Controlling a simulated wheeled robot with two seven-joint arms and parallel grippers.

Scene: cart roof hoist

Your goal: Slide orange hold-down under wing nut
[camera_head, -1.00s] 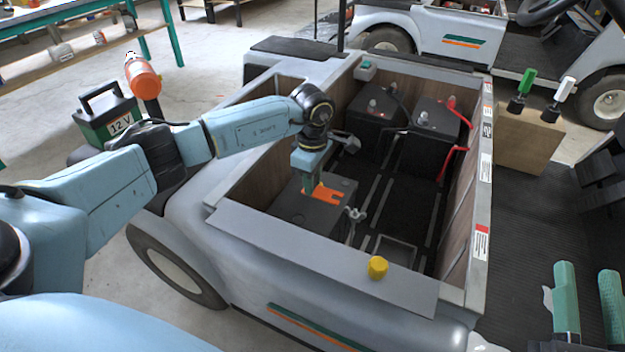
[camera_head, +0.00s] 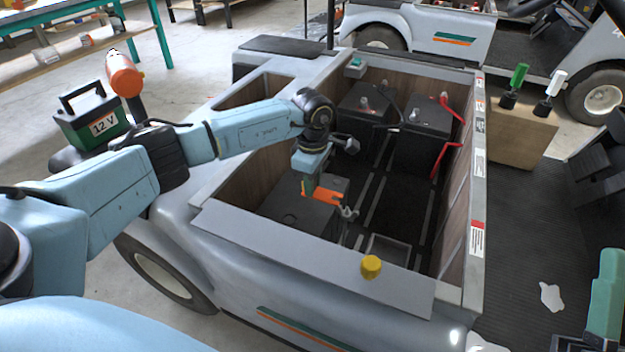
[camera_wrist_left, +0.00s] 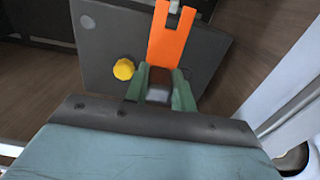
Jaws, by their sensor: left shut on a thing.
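My left gripper (camera_head: 309,186) is shut on the orange hold-down (camera_head: 323,196), a flat forked plate. It is low in the cart bay over the dark grey battery box (camera_head: 285,213). The wrist view shows the hold-down (camera_wrist_left: 168,45) reaching away from the fingers (camera_wrist_left: 160,88), its two prongs and open slot at the far end. A grey metal wing nut (camera_head: 348,214) stands on a rod just right of the prongs in the head view. I cannot tell if the prongs touch the rod. One finger of my right gripper (camera_head: 607,290) shows at the lower right, clear of the bay.
Black batteries (camera_head: 426,135) with red and black cables fill the back. In the wrist view a yellow cap (camera_wrist_left: 124,69) sits beside the hold-down.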

